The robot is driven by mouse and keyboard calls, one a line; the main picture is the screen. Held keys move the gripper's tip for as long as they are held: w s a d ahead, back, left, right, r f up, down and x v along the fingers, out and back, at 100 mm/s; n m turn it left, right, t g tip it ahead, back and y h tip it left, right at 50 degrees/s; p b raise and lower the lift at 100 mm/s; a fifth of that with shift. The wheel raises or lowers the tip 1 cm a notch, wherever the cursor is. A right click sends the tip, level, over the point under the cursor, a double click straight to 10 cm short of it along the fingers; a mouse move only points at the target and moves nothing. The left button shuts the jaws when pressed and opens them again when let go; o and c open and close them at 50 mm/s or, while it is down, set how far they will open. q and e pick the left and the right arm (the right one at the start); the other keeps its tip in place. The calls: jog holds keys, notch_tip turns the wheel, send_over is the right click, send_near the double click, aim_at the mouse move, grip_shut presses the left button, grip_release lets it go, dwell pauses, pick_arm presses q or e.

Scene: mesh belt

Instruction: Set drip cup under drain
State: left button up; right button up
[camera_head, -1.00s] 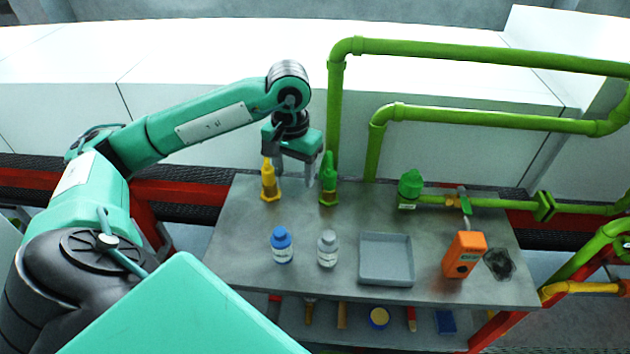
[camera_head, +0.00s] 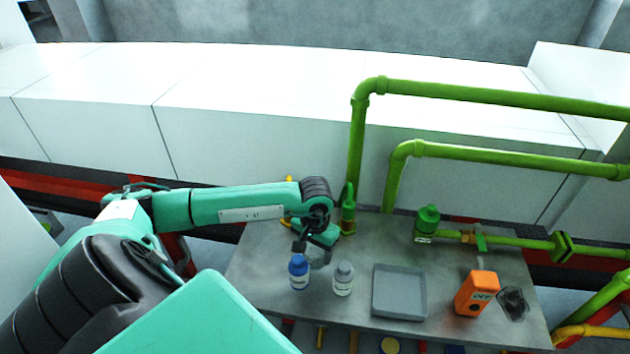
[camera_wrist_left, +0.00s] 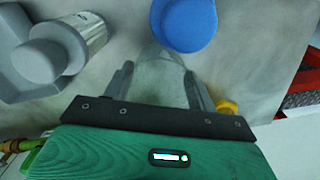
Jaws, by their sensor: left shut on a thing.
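My left gripper (camera_head: 311,256) is over the left part of the grey table, close behind the blue-capped bottle (camera_head: 299,273). In the left wrist view its fingers (camera_wrist_left: 159,76) stand wide apart, shut on a pale see-through thing (camera_wrist_left: 165,90) that looks like a clear cup, the drip cup. Its outline is faint, and it is hard to make out in the head view. A short grey spout (camera_head: 480,263), which looks like the drain, hangs below the valve on the green pipe at right, behind the orange device. My right gripper is not in view.
A grey-capped bottle (camera_head: 343,278), a grey tray (camera_head: 399,310), an orange device (camera_head: 477,293) and a dark glassy thing (camera_head: 513,304) stand rightward along the table (camera_head: 375,240). The table behind the tray is clear.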

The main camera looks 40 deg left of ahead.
pick_arm(q)
jog(key=shift+f, duration=0.75)
jog(key=o, duration=1)
jog(key=shift+o, duration=0.2)
jog(key=shift+r, duration=0.1)
